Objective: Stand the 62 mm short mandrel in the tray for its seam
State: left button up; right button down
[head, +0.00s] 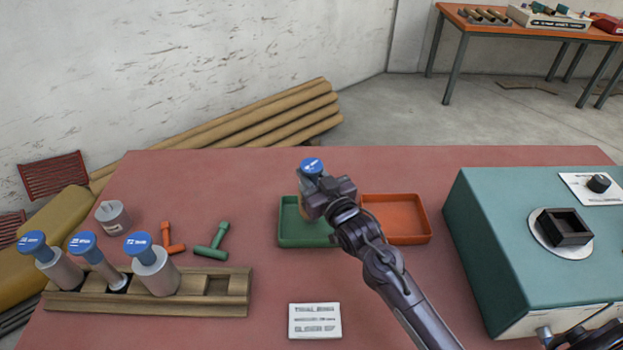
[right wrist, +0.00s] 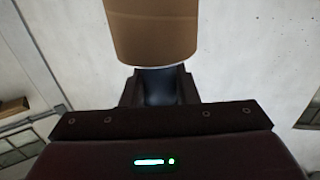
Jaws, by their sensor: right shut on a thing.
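My right gripper (head: 322,196) is shut on a blue-capped mandrel (head: 312,166) over the green tray (head: 290,240). The cap points up, and the brown body shows partly behind the jaws. In the right wrist view the brown cylinder (right wrist: 152,30) with a pale rim stands out beyond the jaws (right wrist: 160,85). The cap's lettering is too small to read. I cannot tell whether the mandrel's lower end touches the tray floor; the gripper hides it. An orange tray (head: 412,238) adjoins the green one on the right. My left gripper is not in view.
A wooden rack (head: 190,303) at the left holds three blue-capped mandrels and has an empty slot. A card (head: 314,321) lies in front; a teal machine (head: 500,240) stands right.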

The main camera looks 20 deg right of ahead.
jog(key=shift+f, duration=1.1)
jog(key=c, duration=1.1)
grip_release()
jog(key=shift+s, duration=0.25)
jog(key=s, duration=0.3)
jog(key=s+d+b, duration=0.1)
jog(key=s, duration=0.3)
jog(key=s+d+b, duration=0.1)
jog(key=s, duration=0.3)
jog(key=shift+s+d, duration=0.15)
